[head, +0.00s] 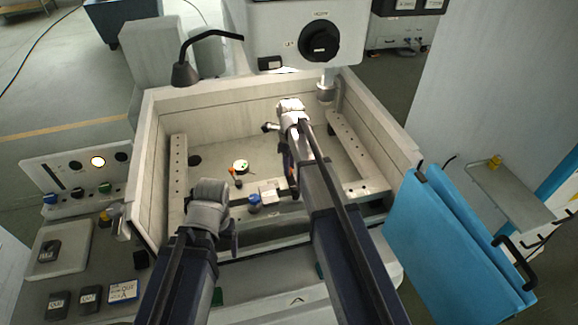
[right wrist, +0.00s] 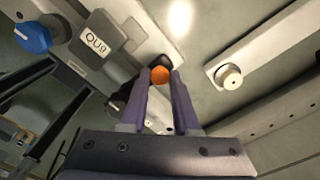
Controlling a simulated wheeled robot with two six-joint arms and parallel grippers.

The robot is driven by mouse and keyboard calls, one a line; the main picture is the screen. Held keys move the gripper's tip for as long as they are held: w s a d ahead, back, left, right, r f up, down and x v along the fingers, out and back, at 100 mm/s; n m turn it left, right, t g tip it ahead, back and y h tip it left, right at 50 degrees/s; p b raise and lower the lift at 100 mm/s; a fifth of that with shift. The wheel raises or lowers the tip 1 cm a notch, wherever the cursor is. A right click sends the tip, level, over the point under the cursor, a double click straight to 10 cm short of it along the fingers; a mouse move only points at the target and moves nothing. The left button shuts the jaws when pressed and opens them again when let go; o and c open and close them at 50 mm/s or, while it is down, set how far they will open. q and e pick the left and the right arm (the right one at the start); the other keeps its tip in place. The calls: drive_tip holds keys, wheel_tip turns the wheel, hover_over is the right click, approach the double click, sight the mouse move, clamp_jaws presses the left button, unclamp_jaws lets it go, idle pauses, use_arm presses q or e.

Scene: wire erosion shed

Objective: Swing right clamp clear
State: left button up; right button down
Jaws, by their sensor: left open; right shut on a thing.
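The right clamp shows by its orange ball knob (right wrist: 160,75), which sits between the fingertips of my right gripper (right wrist: 160,92) in the right wrist view. My right gripper is shut on this knob. In the head view this gripper (head: 293,182) reaches down inside the tank beside a pale block (head: 269,193), and the arm hides most of the right clamp. The other orange-knobbed lever (head: 232,172) stands left of the block. My left gripper (head: 234,240) is open and empty at the tank's front left.
A blue knob (head: 254,200) stands left of the block; it also shows in the right wrist view (right wrist: 31,38), near a block labelled QU9 (right wrist: 97,40). Tank walls (head: 152,165) surround the work area. The machine head (head: 303,35) overhangs the back. A silver knob (right wrist: 229,76) sits on a rail.

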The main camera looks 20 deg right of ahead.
drive_tip(key=c, duration=0.7)
unclamp_jaws()
drive_tip(key=shift+d, duration=0.1)
drive_tip(key=shift+o, duration=0.2)
drive_tip(key=shift+r, duration=0.15)
wheel_tip(320, 180, up, 8)
drive_tip(key=p, duration=0.8)
drive_tip(key=shift+f, duration=0.2)
